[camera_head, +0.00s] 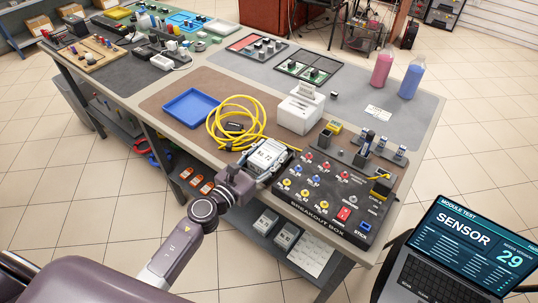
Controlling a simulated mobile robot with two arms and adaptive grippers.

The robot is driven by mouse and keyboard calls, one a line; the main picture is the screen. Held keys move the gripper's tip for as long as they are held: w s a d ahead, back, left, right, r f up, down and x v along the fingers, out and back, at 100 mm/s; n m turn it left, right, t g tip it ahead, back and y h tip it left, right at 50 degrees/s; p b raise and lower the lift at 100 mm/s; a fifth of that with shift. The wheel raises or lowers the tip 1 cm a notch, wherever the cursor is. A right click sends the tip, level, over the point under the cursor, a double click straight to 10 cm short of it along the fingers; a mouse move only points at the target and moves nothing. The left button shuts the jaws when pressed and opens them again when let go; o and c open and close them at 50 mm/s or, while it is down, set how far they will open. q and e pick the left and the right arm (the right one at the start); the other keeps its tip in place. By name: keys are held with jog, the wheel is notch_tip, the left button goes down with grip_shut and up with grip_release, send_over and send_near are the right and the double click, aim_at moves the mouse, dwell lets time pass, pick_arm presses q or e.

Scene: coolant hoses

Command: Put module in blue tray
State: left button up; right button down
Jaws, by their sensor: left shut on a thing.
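The module (265,155), a pale box with a white label and dark edges, is beside the breakout box, near the table's front edge. My left gripper (247,175) is shut on its near left end. The gripper hides part of that end, and I cannot tell whether the module touches the table. The blue tray (181,115) is empty and lies flat on the brown mat, behind and to the left of the module. My right gripper is not in view.
A coiled yellow cable (229,112) lies between the tray and the module. The black breakout box (325,212) stands to the right, with a white label printer (300,110) behind. Pink (382,70) and blue (411,80) bottles stand farther back. A laptop (465,250) is at lower right.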

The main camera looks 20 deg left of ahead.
pick_arm(q)
jog(key=shift+r, duration=0.1)
jog(key=o, duration=1.5)
jog(key=shift+f, duration=0.2)
